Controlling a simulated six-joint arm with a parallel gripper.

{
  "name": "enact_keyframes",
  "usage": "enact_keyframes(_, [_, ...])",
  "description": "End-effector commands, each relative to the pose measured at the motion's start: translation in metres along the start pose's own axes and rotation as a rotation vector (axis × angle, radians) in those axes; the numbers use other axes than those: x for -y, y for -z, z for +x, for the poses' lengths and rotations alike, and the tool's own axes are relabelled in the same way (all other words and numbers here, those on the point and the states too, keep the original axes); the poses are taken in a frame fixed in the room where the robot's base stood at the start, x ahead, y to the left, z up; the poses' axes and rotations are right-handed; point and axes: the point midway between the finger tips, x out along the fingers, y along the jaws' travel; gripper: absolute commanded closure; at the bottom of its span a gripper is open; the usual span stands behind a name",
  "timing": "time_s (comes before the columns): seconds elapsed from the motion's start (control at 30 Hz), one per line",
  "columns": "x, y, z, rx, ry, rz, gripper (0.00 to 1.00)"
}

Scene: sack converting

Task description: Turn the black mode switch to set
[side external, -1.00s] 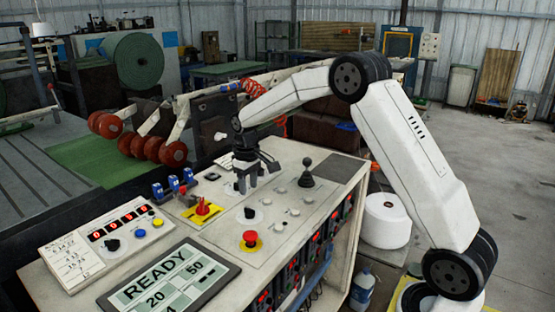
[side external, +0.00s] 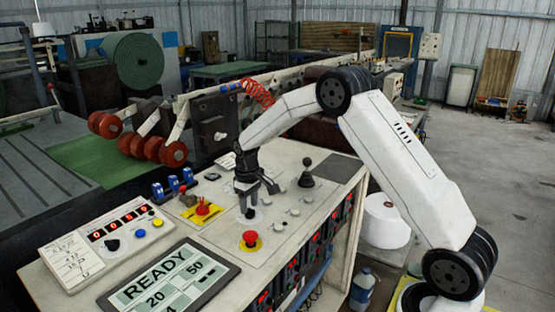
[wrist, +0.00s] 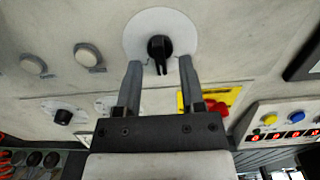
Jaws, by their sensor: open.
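A black rotary switch (wrist: 159,48) sits on a round white plate (wrist: 140,30) in the wrist view. Its pale pointer line faces down the picture, toward my gripper. In the side view the black switch (side external: 250,213) shows just under my gripper (side external: 250,201), partly covered by the fingers. In the wrist view my gripper (wrist: 160,72) is open, with one finger to each side of the switch and a gap on both sides. No contact shows. I cannot read any position labels.
A red mushroom button (side external: 250,238) stands close in front. A red switch on a yellow plate (side external: 203,208) is to the left, and a black joystick (side external: 307,176) to the right. Another black knob (wrist: 62,117) shows in the wrist view. A READY screen (side external: 168,280) is nearer the camera.

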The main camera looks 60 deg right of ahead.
Motion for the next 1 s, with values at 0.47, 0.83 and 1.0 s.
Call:
enact_keyframes(0.47, [0.0001, -0.0002, 0.013, 0.0, 0.0, 0.0, 0.5])
enact_keyframes(0.83, [0.0, -0.0002, 0.0126, 0.0, 0.0, 0.0, 1.0])
enact_keyframes(1.0, [0.0, -0.0001, 0.0124, 0.0, 0.0, -0.012, 1.0])
